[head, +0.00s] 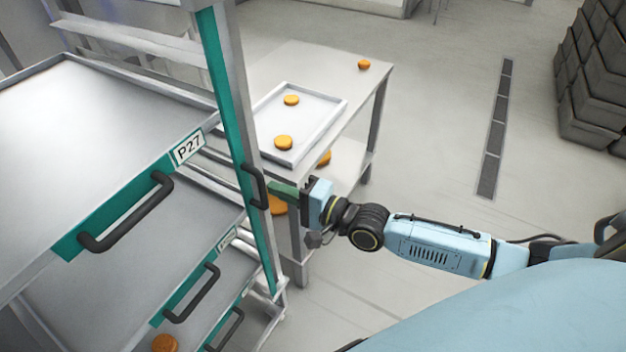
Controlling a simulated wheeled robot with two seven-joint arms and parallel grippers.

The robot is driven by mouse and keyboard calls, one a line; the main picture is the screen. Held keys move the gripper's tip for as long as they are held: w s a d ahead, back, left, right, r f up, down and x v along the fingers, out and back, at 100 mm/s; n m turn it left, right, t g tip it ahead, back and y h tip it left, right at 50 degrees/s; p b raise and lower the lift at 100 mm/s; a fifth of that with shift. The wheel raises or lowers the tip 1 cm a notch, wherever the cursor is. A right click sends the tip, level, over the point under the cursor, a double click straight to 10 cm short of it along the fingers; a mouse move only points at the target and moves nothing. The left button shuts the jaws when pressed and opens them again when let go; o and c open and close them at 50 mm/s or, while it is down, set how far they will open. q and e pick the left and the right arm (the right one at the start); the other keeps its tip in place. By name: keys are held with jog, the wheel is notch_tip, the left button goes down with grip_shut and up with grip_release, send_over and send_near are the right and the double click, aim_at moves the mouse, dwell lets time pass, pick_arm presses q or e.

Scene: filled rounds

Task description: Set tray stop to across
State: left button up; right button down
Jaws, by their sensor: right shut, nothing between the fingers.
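The tray stop appears to be the long teal bar (232,100) running down the right front upright of the rack. A black handle (254,186) sticks out from its middle. My right gripper (274,187) comes in from the right with its fingers shut and empty. Its fingertips are right beside the handle; I cannot tell whether they touch it. My left gripper is not in view. The rack holds a large grey tray (90,130) with a teal front, a P27 label and a black handle. More trays lie below it.
A metal table (330,60) stands behind the rack, carrying a white tray (305,112) with two orange rounds and one loose round (364,64). More rounds show lower down. Dark stacked crates (595,85) stand at the far right. The floor between is clear.

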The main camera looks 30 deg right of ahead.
jog(key=s+d+b, duration=0.2)
jog(key=s+d, duration=0.5)
jog(key=d, duration=0.2)
jog(key=shift+d, duration=0.15)
dwell(0.5)
jog(key=s+d+f+n+g+h+b, duration=0.2)
jog(key=d+f+h, duration=0.1)
jog(key=f, duration=0.9)
jog(key=s+d+f+n+g+h+b, duration=0.1)
jog(key=s+d+f+n+h+b, duration=0.15)
jog(key=f, duration=1.05)
jog(key=s+d+f+n+g+h+b, duration=0.15)
jog(key=d+f+h, duration=0.25)
jog(key=f, duration=0.8)
jog(key=s+a+f+n+g+b, duration=0.1)
jog(key=s+a+f+n+g, duration=0.1)
jog(key=s+f, duration=0.5)
jog(key=s+a+f+n+g, duration=0.1)
jog(key=s+f+n+g, duration=0.15)
jog(key=s+f, duration=0.45)
jog(key=s+a+f+n+g+b, duration=0.1)
jog(key=s+a+f+g, duration=0.1)
jog(key=s, duration=0.5)
jog(key=s+a+f+n+g, duration=0.2)
jog(key=s+a+f, duration=0.3)
jog(key=s, duration=0.3)
jog(key=shift+a+g+h+b, duration=0.25)
jog(key=shift+g+h+b, duration=0.15)
jog(key=shift+h, duration=0.05)
jog(key=shift+s, duration=0.1)
